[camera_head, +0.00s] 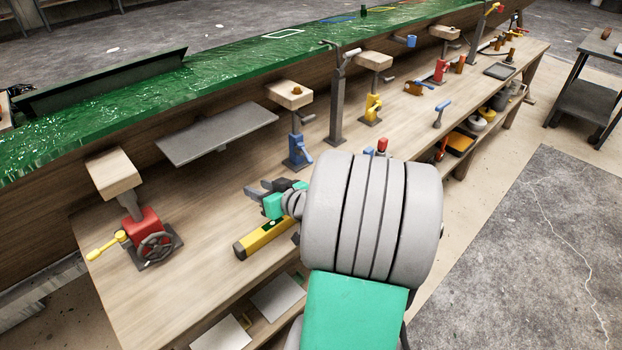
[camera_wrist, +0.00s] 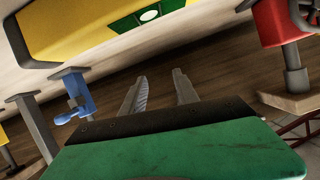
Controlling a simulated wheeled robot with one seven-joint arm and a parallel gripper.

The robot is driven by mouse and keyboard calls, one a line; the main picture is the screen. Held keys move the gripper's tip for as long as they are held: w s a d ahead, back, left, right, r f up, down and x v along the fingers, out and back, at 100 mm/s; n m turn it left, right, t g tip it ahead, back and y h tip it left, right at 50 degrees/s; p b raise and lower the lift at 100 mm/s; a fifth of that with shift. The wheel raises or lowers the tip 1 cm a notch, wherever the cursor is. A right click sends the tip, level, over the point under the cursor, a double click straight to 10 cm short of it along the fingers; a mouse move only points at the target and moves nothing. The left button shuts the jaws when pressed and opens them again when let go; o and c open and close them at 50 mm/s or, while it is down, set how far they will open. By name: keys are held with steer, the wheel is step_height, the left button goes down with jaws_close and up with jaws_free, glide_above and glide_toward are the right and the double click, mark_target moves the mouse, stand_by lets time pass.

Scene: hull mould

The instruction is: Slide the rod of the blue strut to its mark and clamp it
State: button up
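The blue strut (camera_head: 299,151) stands upright on the bench, with a grey rod (camera_head: 296,122) rising from its blue body to a wooden pad (camera_head: 289,94). A mark on the rod cannot be made out. The strut also shows small and tilted at the left of the wrist view (camera_wrist: 84,98). My gripper (camera_head: 266,188) is left of and nearer than the strut's foot, apart from it. Its two fingers stand apart in the wrist view (camera_wrist: 158,88), with nothing between them.
A yellow level (camera_head: 264,238) lies on the bench just below my gripper. A red strut with a handwheel (camera_head: 150,236) stands left, a yellow strut (camera_head: 373,106) right. A grey post (camera_head: 337,100) stands close to the blue strut. A grey plate (camera_head: 217,132) and green hull (camera_head: 240,68) are behind.

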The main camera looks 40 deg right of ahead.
mark_target(312, 161)
steer(key=s+d+m+t+h, duration=0.1)
steer(key=s+d+h, duration=0.1)
steer(key=d, duration=0.2)
steer(key=s+d+m+h+b, duration=0.1)
steer(key=s+d+m+h, duration=0.1)
steer(key=d, duration=0.3)
steer(key=s+d+m+t+h+b, duration=0.1)
steer(key=s+d+m+h, duration=0.1)
steer(key=d, duration=0.3)
steer(key=shift+s+d+f+t+h, duration=0.15)
steer(key=shift+t+h, duration=0.15)
steer(key=shift+h, duration=0.3)
steer(key=shift+m, duration=0.3)
steer(key=x, duration=0.2)
steer(key=p+x, duration=0.1)
steer(key=x, duration=0.4)
steer(key=shift+w+d+r+p, duration=0.2)
steer(key=shift+w+r+p, duration=0.05)
steer(key=shift+r+p, duration=0.05)
steer(key=shift+c, duration=0.6)
jaws_close()
